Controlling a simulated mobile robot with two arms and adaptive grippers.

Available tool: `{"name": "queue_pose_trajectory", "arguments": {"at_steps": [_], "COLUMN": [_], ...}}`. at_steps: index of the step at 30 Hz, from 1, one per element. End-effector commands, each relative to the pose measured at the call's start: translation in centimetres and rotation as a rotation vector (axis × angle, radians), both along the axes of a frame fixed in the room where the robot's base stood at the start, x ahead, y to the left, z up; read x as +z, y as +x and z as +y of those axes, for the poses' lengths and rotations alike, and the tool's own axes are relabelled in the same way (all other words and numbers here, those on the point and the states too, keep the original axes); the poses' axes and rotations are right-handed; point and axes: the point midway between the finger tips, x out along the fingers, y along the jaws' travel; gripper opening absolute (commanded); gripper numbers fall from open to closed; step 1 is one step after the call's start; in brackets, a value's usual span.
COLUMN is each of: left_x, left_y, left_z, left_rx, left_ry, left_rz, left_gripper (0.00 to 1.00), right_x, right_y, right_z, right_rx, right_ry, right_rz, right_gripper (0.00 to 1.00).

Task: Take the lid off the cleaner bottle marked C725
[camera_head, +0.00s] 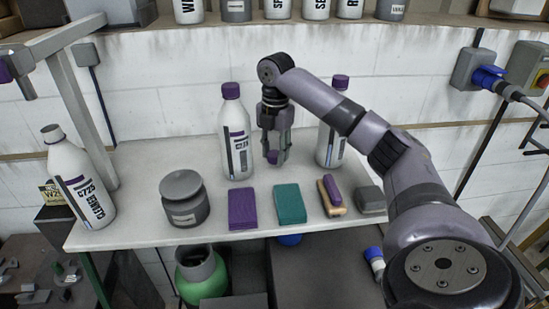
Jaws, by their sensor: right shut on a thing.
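The white bottle marked C725 (82,185) stands at the left end of the table and looks tilted in the picture. My right gripper (274,155) points down above the table, between two purple-capped bottles. It is shut on a small purple lid (273,157), which is held clear of the table. The middle bottle (234,132) and the right bottle (330,142) both have purple caps on. My arm partly hides the right bottle. My left gripper is not in view.
A grey jar (185,200) stands by the C725 bottle. A purple cloth (242,208), a teal cloth (288,204), a brush (330,195) and a grey block (370,200) lie along the front. A metal post (82,115) rises at left.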

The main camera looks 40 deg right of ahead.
Motion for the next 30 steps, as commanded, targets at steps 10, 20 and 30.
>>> {"name": "queue_pose_trajectory", "arguments": {"at_steps": [10,20,30], "left_x": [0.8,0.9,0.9], "left_y": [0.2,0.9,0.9], "left_z": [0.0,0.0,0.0], "left_rx": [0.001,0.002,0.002], "left_ry": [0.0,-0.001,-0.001], "left_rz": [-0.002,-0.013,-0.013], "left_gripper": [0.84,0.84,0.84], "right_x": [-2.6,-2.9,-2.9], "right_y": [0.0,0.0,0.0], "right_z": [0.0,0.0,0.0], "right_rx": [0.0,0.0,0.0], "right_ry": [-0.001,0.0,0.0], "right_rz": [0.0,0.001,0.001], "right_gripper": [0.0,0.39,0.53]}}
